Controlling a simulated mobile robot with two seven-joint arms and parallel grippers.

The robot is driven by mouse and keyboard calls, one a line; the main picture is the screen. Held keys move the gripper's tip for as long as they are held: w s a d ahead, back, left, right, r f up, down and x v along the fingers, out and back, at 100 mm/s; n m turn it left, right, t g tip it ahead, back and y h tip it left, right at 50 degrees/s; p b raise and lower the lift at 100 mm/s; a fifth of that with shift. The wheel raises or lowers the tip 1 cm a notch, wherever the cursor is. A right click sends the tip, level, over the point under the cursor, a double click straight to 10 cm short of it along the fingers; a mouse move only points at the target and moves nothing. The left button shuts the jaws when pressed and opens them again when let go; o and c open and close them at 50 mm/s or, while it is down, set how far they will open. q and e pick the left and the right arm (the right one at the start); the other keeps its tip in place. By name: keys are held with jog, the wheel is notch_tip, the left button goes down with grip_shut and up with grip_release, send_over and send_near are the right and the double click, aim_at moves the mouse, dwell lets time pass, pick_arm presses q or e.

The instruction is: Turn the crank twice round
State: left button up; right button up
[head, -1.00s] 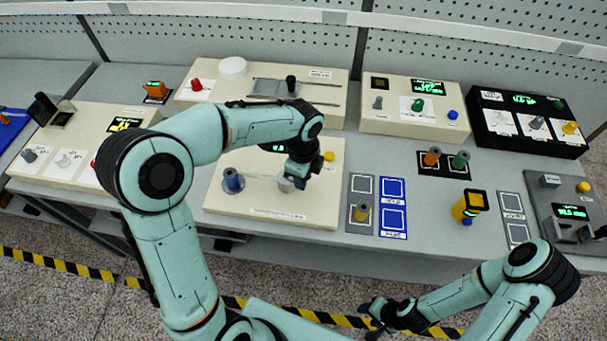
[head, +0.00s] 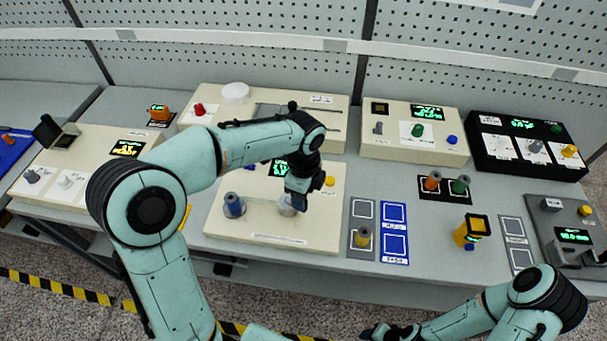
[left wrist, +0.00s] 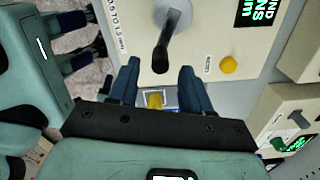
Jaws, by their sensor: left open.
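The cream winder box (head: 320,212) stands at the front middle of the bench, with a blue spindle (head: 234,206) at its left. The crank's pale round hub (head: 286,206) is partly hidden behind my left gripper (head: 297,188). In the left wrist view the grey hub (left wrist: 174,17) carries a dark crank arm and handle (left wrist: 161,58). The handle's end lies just ahead of the gap between my left fingers (left wrist: 160,78), which are open; I see no grip on it. My right gripper (head: 383,332) is low at the bottom edge, off the bench, its fingers unclear.
A yellow button (head: 330,181) and a green display (head: 280,168) are on the winder box. To its right lie a grey mat (head: 361,228) with a yellow spool and a blue mat (head: 393,216). Another cream box (head: 335,118) stands close behind.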

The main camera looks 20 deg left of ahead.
pick_arm(q)
notch_tip(320, 180, up, 10)
jog(key=shift+f, duration=0.2)
dwell(1.5)
